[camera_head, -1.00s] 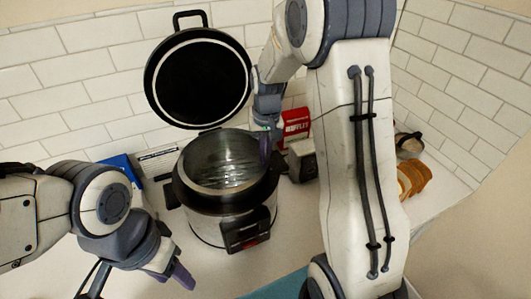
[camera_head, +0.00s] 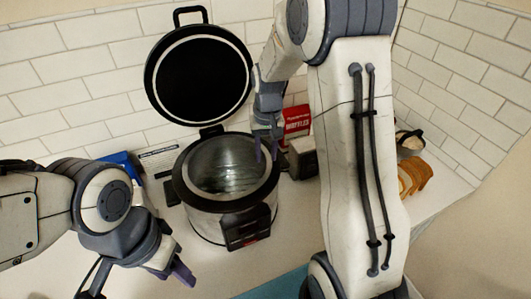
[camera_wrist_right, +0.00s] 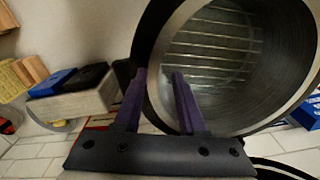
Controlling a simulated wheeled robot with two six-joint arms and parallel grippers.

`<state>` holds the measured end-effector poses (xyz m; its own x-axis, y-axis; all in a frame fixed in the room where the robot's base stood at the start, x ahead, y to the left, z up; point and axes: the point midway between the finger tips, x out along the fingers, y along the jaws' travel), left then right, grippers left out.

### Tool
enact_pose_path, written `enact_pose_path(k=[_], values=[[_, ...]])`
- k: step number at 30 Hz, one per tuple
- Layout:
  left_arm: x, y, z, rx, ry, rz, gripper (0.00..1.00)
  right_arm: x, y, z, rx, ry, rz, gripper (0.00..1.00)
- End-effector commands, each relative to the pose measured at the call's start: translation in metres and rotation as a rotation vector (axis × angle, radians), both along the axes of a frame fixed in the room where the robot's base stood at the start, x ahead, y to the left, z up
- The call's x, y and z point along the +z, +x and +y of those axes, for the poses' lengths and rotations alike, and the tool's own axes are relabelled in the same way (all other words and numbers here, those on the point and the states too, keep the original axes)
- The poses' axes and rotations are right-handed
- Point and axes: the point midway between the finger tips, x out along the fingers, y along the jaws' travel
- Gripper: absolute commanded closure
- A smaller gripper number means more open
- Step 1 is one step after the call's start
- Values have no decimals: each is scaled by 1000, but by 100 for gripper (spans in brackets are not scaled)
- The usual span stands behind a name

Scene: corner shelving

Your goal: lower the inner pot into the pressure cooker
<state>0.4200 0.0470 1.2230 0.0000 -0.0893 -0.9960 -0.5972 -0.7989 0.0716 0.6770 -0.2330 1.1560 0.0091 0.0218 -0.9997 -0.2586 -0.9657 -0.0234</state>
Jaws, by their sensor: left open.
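The pressure cooker (camera_head: 205,222) stands on the counter with its black lid (camera_head: 199,79) raised behind it. The shiny metal inner pot (camera_head: 222,165) sits inside the cooker, its rim close to the cooker's dark rim. It also fills the upper right of the right wrist view (camera_wrist_right: 215,60). My right gripper (camera_head: 266,150) is open at the pot's right edge. In the right wrist view its two purple fingers (camera_wrist_right: 158,88) are apart, with the rim near and between them. My left gripper (camera_head: 174,275) is open and empty, in front and to the left of the cooker.
A red box (camera_head: 297,120) and a grey box-shaped item (camera_head: 303,158) stand right of the cooker. Bread slices (camera_head: 414,177) lie further right. A blue box (camera_head: 123,163) stands at the left by the tiled wall. My right arm hides part of the counter.

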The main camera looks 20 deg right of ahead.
Motion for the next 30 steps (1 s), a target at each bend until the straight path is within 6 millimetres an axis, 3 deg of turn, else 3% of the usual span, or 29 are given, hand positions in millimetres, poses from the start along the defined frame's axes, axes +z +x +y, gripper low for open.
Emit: enact_pose_path(k=[20, 25, 30], values=[[-1, 0, 0, 0, 0, 0, 50, -2, -2, 1, 2, 1, 7, 61], [-8, 0, 0, 1, 0, 0, 50, 17, 0, 1, 1, 1, 0, 61], [-17, 0, 0, 2, 0, 0, 50, 52, 0, 0, 1, 0, -4, 61]])
